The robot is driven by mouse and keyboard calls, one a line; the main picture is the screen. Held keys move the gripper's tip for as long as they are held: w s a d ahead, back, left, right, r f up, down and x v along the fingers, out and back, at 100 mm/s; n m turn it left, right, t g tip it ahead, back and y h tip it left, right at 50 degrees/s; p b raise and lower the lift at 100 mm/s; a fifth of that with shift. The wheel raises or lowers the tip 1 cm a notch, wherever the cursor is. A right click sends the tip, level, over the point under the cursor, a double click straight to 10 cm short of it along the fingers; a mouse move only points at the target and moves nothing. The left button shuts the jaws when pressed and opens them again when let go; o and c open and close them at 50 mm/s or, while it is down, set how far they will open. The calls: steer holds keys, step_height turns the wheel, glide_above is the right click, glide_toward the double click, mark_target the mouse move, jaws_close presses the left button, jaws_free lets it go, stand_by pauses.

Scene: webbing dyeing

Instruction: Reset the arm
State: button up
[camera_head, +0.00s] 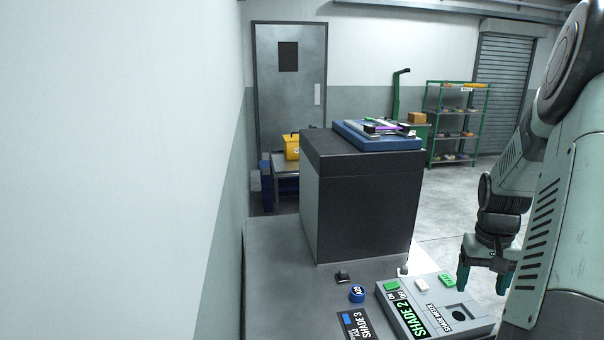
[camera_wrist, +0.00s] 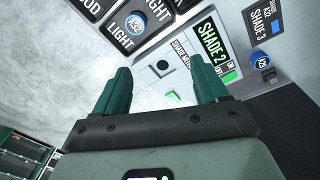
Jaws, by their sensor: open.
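My gripper (camera_head: 484,284) hangs at the right of the head view, with its fingers pointing down beside the right end of the shade meter box. In the wrist view my gripper (camera_wrist: 163,88) shows two green fingers spread apart with nothing between them. The grey shade meter box (camera_head: 403,310), with a "SHADE 2" label, lies on the bench in front of the fingers. It also shows in the wrist view (camera_wrist: 200,62). My arm comes down from the upper right of the head view.
A tall dark cabinet (camera_head: 362,200) stands on the bench (camera_head: 275,275) with a blue tray (camera_head: 375,143) on top. A blue round button (camera_head: 357,294) and a "SHADE 3" label (camera_head: 356,325) are left of the meter box. Open floor (camera_head: 450,210) lies behind my gripper.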

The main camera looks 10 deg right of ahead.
steer(key=s+a+r+n+t+h, duration=0.1)
steer(key=a+r+n, duration=0.1)
steer(key=a+r, duration=0.8)
steer(key=s+a+r+n+t, duration=0.1)
steer(key=a+r, duration=0.6)
steer(key=a, duration=0.5)
steer(key=s+a+r+n+t+y, duration=0.2)
steer(key=s+a+r+t, duration=0.1)
steer(key=s+a, duration=0.9)
steer(key=shift+s+a+r+n+t, duration=0.35)
steer(key=shift+s+r, duration=0.15)
steer(key=shift+r, duration=0.35)
